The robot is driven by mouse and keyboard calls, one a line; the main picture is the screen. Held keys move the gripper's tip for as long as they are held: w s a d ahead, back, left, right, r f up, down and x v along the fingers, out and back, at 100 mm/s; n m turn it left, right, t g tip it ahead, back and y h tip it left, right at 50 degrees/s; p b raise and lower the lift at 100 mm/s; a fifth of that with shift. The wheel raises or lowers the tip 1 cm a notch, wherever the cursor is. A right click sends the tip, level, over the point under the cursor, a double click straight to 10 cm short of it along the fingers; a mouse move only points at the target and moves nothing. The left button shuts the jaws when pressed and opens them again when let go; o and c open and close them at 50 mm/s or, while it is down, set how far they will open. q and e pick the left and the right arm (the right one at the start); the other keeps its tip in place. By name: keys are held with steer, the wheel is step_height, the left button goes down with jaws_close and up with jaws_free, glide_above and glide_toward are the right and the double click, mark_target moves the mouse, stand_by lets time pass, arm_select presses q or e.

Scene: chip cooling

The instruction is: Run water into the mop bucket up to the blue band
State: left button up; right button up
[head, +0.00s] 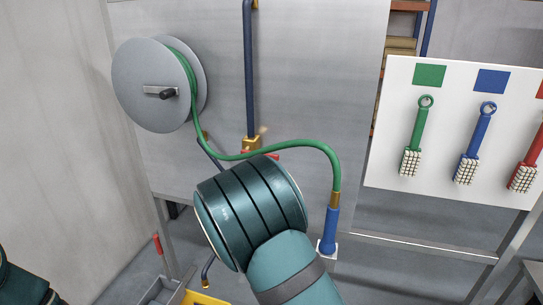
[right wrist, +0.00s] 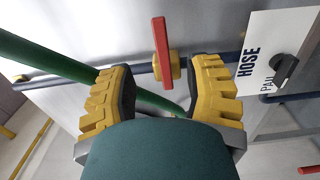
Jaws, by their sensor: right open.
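My right gripper (right wrist: 161,78) is open and empty in the right wrist view, its yellow fingers spread. A red valve handle (right wrist: 161,48) on a brass stem stands beyond and between the fingertips, apart from them as far as I can tell. In the head view my arm covers most of that valve; its brass body (head: 252,143) shows on the blue pipe (head: 249,70). A yellow bucket (head: 205,299) is cut off at the bottom edge, below a brass-tipped spout (head: 207,274). Its blue band and water level are out of sight. My left gripper is not in view.
A green hose (head: 290,145) runs from the grey reel (head: 150,85) to a blue nozzle (head: 329,228). A black lever (right wrist: 284,68) sits by a white sign (right wrist: 256,50) reading HOSE. Brushes hang on a white board (head: 450,130) at right.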

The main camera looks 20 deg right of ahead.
steer(key=x, duration=1)
steer(key=shift+w+d, duration=0.15)
steer(key=shift+w, duration=0.1)
steer(key=shift+o, duration=0.2)
jaws_close()
